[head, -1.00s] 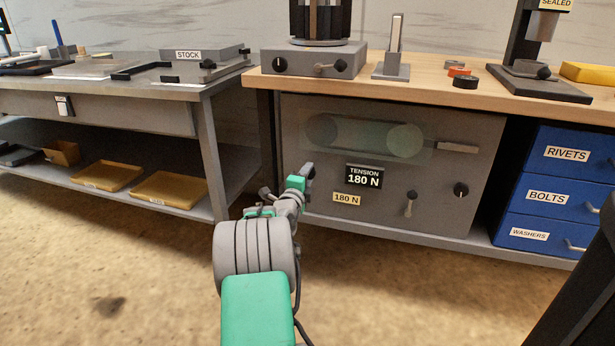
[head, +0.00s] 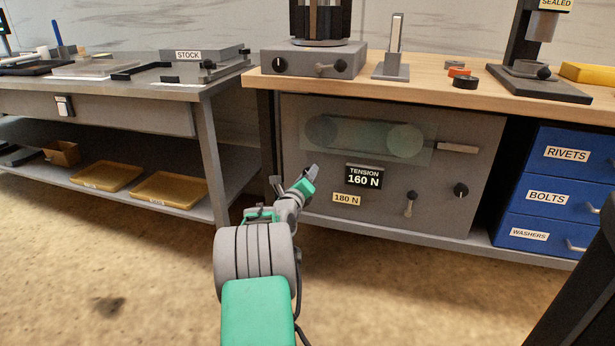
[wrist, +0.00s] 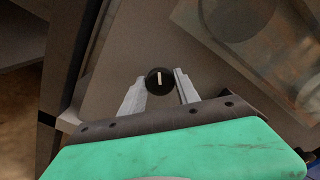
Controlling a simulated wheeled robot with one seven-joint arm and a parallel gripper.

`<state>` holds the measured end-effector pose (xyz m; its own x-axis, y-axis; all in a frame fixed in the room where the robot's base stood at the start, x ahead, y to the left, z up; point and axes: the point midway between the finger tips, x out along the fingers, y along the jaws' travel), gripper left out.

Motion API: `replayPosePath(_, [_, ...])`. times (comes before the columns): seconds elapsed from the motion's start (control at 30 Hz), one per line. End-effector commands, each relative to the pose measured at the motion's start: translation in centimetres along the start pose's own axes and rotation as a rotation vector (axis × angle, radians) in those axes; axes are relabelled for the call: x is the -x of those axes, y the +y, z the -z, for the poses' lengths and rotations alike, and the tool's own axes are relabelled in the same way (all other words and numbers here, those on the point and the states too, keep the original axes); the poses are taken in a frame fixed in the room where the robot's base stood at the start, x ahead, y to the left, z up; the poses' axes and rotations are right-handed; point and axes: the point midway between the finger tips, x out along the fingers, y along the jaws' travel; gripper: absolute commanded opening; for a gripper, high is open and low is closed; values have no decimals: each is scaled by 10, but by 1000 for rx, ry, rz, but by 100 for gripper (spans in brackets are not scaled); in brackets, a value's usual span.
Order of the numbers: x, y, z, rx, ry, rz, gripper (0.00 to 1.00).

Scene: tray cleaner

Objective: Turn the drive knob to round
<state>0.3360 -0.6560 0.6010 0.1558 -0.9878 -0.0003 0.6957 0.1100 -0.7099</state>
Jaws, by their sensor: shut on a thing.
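In the wrist view, a round black knob (wrist: 153,84) with a white pointer line sits between the two grey fingers of my gripper (wrist: 160,77). My gripper is shut on it. In the head view my gripper (head: 312,172) is at the left part of the grey panel (head: 300,225) under the bench and hides this knob. Another black knob (head: 461,190) with a white mark is at the panel's right. A black knob (head: 280,63) is on the grey box on the bench. No label reads drive or round, so I cannot tell which is the drive knob.
A display (head: 363,176) reads TENSION 160 N above a 180 N tag (head: 346,199). A small lever (head: 410,203) and a long handle (head: 457,147) stick out of the panel. A belt shows behind a clear cover (head: 365,138). Blue drawers (head: 567,155) stand at right.

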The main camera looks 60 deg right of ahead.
Motion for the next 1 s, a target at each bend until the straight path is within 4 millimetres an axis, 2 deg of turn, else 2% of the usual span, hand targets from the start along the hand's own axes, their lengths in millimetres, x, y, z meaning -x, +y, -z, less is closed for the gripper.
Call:
replayPosePath(0.57, [0,0,-1,-40,-1,0,0])
replayPosePath(0.6, [0,0,-1,-40,-1,0,38])
replayPosePath(0.87, [0,0,0,-39,-1,0,59])
replayPosePath(1.0, [0,0,0,-39,-1,0,59])
